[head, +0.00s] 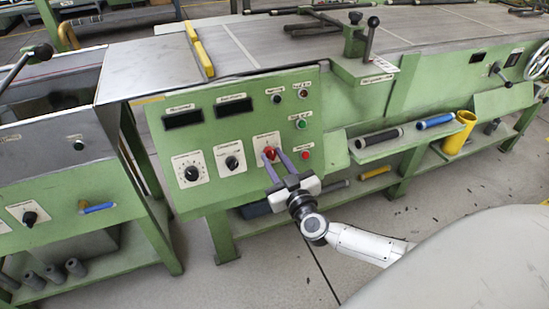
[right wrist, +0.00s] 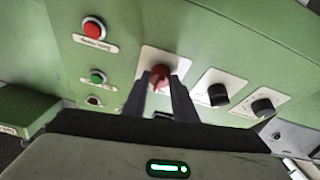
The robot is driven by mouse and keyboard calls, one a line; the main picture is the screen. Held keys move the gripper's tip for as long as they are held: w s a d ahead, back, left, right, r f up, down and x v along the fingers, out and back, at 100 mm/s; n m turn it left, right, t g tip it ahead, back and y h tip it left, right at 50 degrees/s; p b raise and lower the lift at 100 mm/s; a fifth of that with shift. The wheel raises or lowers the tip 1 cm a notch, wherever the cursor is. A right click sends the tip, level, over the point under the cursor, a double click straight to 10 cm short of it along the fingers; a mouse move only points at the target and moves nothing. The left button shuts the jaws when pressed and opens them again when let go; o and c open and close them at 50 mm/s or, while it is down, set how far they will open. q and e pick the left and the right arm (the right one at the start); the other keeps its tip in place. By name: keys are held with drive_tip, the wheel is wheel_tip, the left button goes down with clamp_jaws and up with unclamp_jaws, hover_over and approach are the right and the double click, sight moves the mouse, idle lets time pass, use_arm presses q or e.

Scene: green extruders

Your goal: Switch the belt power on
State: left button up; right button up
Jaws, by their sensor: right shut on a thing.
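The green control panel (head: 222,110) stands on the front of the machine. A red rotary switch (head: 270,153) on a white plate sits at the panel's lower right. My right gripper (head: 275,160) reaches the switch from below, with its two purple-grey fingers on either side of the knob. In the right wrist view the fingers are shut on the red switch (right wrist: 160,76), and its tip shows between them. The switch's exact angle is hard to tell. My left gripper is not in view.
Two black knobs (head: 232,162) (head: 192,173) sit left of the switch. A green button (head: 301,124) and a red button (head: 305,155) sit to its right. A shelf with rollers (head: 380,137) and a yellow cup (head: 459,132) lies farther right.

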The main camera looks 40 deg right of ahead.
drive_tip(key=m+p, duration=0.1)
drive_tip(key=m+h+p, duration=0.1)
drive_tip(key=p, duration=0.1)
drive_tip(key=shift+a+r, duration=0.1)
drive_tip(key=shift+r, duration=0.2)
drive_tip(key=shift+m+g+p, duration=0.3)
drive_tip(key=shift+m+p, duration=0.2)
drive_tip(key=shift+p, duration=0.15)
drive_tip(key=m+p, duration=0.1)
drive_tip(key=m+h+p, duration=0.1)
drive_tip(key=m, duration=0.1)
drive_tip(key=shift+a+f+m+g+h, duration=0.15)
drive_tip(key=shift+a+m+g+h, duration=0.05)
drive_tip(key=shift+m+g+h, duration=0.1)
drive_tip(key=shift+m+g+h+p, duration=0.35)
drive_tip(key=shift+m+p, duration=0.2)
drive_tip(key=shift+m, duration=0.55)
drive_tip(key=m+g+h+p, duration=0.1)
drive_tip(key=m, duration=0.1)
drive_tip(key=shift+w+a+m, duration=0.1)
drive_tip(key=shift+m, duration=0.3)
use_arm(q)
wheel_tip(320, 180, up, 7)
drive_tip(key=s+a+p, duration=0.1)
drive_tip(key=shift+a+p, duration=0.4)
use_arm(e)
drive_tip(key=shift+m+g, duration=0.35)
drive_tip(key=shift+m, duration=0.95)
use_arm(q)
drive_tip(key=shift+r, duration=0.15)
